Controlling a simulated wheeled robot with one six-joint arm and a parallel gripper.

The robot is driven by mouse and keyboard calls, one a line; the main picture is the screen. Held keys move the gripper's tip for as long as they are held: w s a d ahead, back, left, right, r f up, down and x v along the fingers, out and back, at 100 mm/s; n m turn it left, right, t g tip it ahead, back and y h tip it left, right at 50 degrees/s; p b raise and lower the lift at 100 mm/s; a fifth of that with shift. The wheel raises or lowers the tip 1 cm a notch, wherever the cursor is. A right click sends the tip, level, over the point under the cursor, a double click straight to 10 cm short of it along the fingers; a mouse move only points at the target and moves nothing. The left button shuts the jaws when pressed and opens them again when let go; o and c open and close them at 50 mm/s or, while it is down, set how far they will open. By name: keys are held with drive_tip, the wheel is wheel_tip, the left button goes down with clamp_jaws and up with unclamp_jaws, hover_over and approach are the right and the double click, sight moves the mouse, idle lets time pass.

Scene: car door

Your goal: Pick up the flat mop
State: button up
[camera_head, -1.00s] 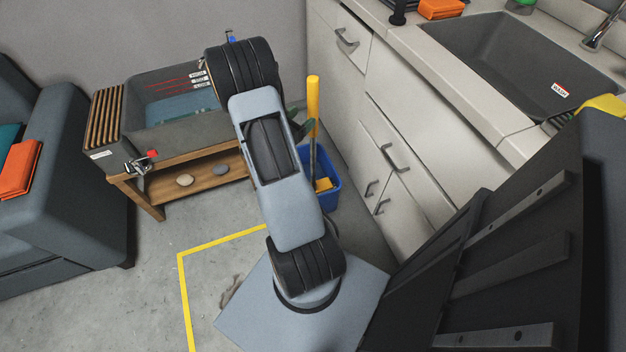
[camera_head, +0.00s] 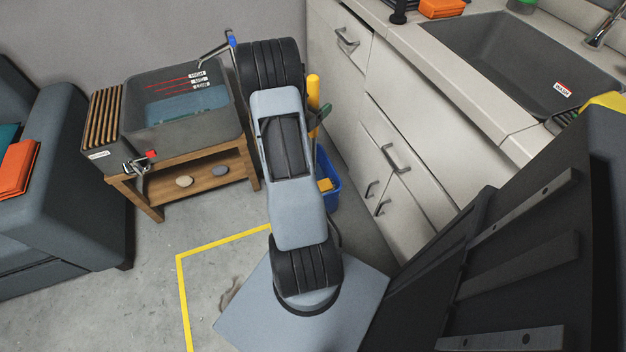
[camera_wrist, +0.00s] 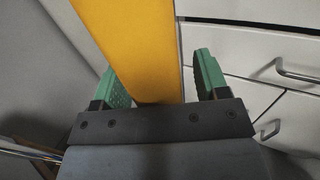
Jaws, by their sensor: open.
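The flat mop (camera_head: 313,90) shows in the head view as a thick yellow handle, standing up by the cabinets behind my arm. Its lower part is mostly hidden by my arm. In the wrist view the yellow handle (camera_wrist: 135,45) is large and close. My gripper (camera_wrist: 157,65) is open, with its green fingers on either side of the handle. The left finger is close to the handle or touching it; a gap shows at the right finger. In the head view my arm hides most of the gripper; a green finger shows beside the handle.
A blue bucket (camera_head: 329,190) with a yellow item inside stands on the floor by the cabinets (camera_head: 385,130). A water-filled grey basin (camera_head: 160,135) on a wooden stand (camera_head: 160,195) is left of my arm. A grey sofa (camera_head: 75,190) is farther left.

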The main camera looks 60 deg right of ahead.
drive_tip(key=shift+c, duration=0.3)
drive_tip(key=c, duration=0.9)
drive_tip(key=shift+c, duration=0.3)
drive_tip(key=shift+r, duration=0.1)
